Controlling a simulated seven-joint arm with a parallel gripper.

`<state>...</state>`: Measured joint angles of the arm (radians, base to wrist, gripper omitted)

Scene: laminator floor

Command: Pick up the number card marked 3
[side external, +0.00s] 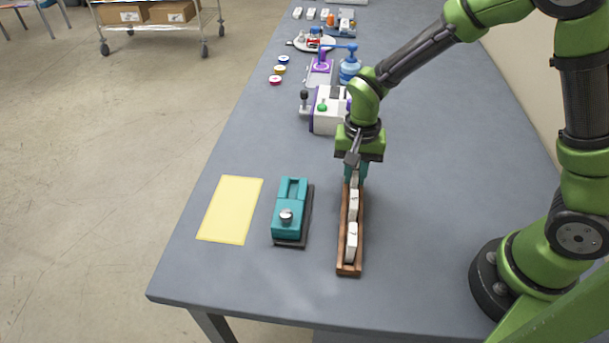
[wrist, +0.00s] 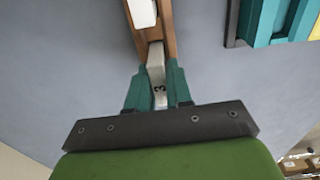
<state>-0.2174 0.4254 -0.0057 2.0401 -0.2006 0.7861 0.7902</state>
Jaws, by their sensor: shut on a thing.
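My gripper (side external: 355,175) is shut on this card at the far end of the narrow wooden rack (side external: 345,266). The card's far part still appears between the rack's walls; I cannot tell whether it is lifted. In the side view the fingers mostly hide it. Two more white cards stand in the rack, a middle one (side external: 353,205) and a near one (side external: 350,242).
A teal device with a silver knob (side external: 289,208) stands left of the rack, beside a yellow sheet (side external: 230,210). A white and purple machine (side external: 328,112) is behind my gripper. The table right of the rack is clear.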

